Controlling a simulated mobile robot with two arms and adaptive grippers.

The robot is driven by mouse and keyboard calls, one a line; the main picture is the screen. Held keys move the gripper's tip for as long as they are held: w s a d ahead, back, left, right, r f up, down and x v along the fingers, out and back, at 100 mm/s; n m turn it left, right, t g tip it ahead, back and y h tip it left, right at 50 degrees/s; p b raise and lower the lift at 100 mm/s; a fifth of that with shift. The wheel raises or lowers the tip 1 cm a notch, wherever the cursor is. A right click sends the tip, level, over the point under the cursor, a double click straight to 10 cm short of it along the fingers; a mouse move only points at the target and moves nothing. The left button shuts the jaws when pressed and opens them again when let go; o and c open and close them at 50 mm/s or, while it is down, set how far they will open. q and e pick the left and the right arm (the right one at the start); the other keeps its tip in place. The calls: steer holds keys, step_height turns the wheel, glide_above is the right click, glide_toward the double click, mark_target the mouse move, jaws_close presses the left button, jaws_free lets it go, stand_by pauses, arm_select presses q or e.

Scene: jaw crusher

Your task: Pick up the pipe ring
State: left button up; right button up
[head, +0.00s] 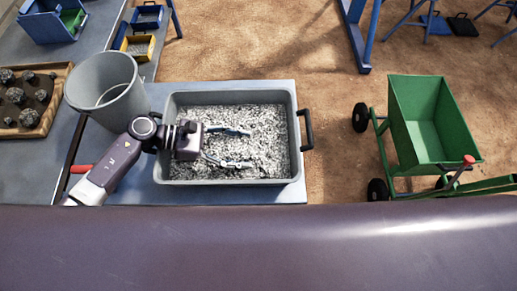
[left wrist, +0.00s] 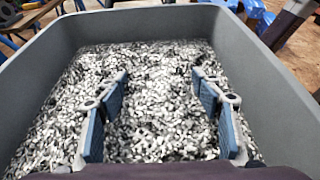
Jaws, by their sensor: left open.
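My left gripper (head: 248,148) is open over the grey tub (head: 176,101), with its two fingers spread apart and pointing right in the head view. In the left wrist view the open fingers (left wrist: 159,85) have only loose grey, white and black chips (left wrist: 150,130) between them. The chips cover the tub's floor. I cannot make out a single pipe ring among the chips or elsewhere. Whether the fingertips touch the chips, I cannot tell. My right gripper is not in view.
A tall grey bucket (head: 85,72) stands left of the tub. A wooden tray (head: 55,108) of dark rocks lies farther left. Yellow (head: 141,61) and blue (head: 147,24) bins are behind. A green cart (head: 416,105) stands right on sandy ground. The tub walls surround my gripper.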

mark_target(267, 151)
arm_select(q)
steer(key=x, duration=0.4)
steer(key=shift+w+d+r+p, duration=0.1)
steer(key=shift+w+d+p, duration=0.05)
steer(key=shift+p, duration=0.15)
steer(key=shift+c, duration=0.4)
steer(key=c, duration=1.4)
steer(key=shift+o, duration=0.2)
steer(key=shift+r, duration=0.15)
step_height(267, 151, up, 20)
steer(key=b, duration=0.3)
